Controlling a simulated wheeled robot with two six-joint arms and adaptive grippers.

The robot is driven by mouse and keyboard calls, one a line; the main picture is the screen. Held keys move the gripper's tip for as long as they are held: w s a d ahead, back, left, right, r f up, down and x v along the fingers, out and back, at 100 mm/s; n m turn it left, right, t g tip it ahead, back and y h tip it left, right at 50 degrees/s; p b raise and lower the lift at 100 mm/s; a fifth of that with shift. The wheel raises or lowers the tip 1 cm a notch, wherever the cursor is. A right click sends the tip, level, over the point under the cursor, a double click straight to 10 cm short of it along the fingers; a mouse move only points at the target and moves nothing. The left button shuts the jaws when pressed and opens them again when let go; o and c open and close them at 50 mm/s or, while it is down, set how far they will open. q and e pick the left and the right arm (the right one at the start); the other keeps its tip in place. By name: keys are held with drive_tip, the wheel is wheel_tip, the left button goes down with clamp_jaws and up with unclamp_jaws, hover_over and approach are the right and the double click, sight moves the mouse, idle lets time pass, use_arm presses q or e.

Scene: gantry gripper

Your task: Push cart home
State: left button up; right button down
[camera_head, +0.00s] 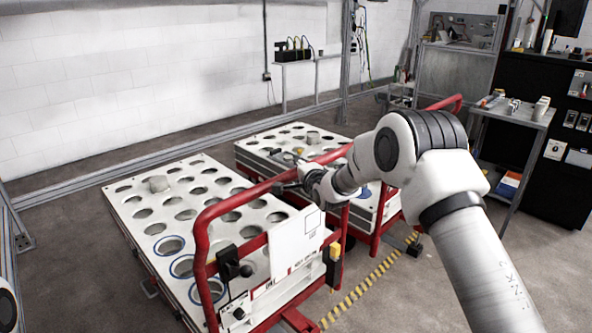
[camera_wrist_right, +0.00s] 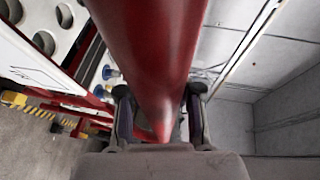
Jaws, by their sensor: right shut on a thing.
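The near cart (camera_head: 130,218) has a white deck full of round holes and a red tubular push handle (camera_head: 205,225) at its right end. My right gripper (camera_head: 287,187) is shut on the upper bar of this handle. The right wrist view shows the red bar (camera_wrist_right: 160,60) running between the two fingers (camera_wrist_right: 160,118). A white panel (camera_head: 295,243) hangs on the handle frame. My left gripper is out of view.
A second cart (camera_head: 255,152) of the same kind stands close behind, to the right. Yellow-black floor tape (camera_head: 372,283) runs along the right. A side table (camera_head: 515,112) and black cabinet (camera_head: 545,85) stand at the right. A white wall (camera_head: 130,80) closes the back.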

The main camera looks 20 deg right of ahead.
drive_tip(key=shift+r, duration=0.15)
drive_tip(key=c, duration=0.9)
unclamp_jaws()
drive_tip(key=shift+s, duration=0.1)
drive_tip(key=shift+o, duration=0.5)
drive_tip(key=shift+s+r, duration=0.2)
drive_tip(key=shift+s, duration=0.05)
drive_tip(key=s+r, duration=0.1)
drive_tip(key=s, duration=1)
drive_tip(key=shift+s+r, duration=0.25)
drive_tip(key=shift+r, duration=0.15)
